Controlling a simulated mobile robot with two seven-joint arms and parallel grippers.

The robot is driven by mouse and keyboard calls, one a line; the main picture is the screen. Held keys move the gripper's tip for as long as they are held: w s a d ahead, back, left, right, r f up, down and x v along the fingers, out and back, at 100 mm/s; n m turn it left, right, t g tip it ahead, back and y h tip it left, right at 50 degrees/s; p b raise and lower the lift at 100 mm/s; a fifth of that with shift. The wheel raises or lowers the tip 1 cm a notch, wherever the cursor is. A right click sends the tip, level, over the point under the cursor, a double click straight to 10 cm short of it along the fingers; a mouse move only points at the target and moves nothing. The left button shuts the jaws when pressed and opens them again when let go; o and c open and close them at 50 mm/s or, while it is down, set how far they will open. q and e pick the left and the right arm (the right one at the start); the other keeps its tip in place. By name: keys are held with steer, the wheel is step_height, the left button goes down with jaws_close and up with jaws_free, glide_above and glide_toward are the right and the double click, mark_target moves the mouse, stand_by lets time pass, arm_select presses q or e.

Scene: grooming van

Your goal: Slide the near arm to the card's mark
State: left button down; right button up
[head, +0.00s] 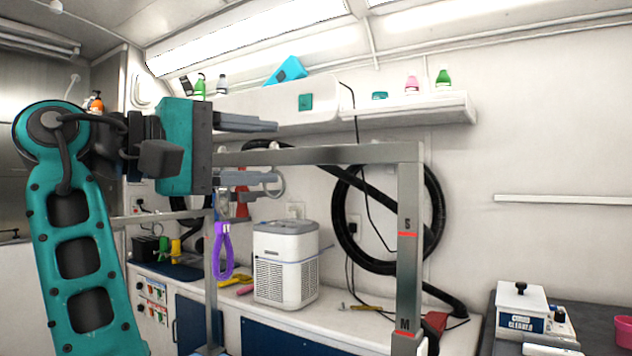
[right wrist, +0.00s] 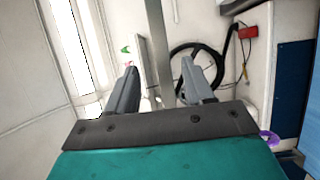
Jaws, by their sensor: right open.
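A metal frame stands in the head view. Its horizontal top bar (head: 330,154) joins an upright post (head: 408,250) with red lines marked S and M. My right gripper (head: 276,152) is open at the left end of this bar, one finger above its level and one below. In the right wrist view a metal bar (right wrist: 157,45) runs between the open fingers (right wrist: 162,85); I cannot tell whether they touch it. A purple loop (head: 222,252) hangs near the left upright (head: 210,285). I cannot make out a card. My left gripper is out of view.
A white box-shaped appliance (head: 286,265) stands on the counter behind the frame. A black hose (head: 433,215) coils on the wall. A shelf (head: 400,112) with bottles runs above. A white labelled box (head: 521,310) stands at the lower right.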

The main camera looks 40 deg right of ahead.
mark_target(341, 156)
steer(key=d, duration=0.4)
steer(key=s+d+b, duration=0.1)
steer(key=d, duration=0.8)
steer(key=shift+s, duration=0.3)
jaws_close()
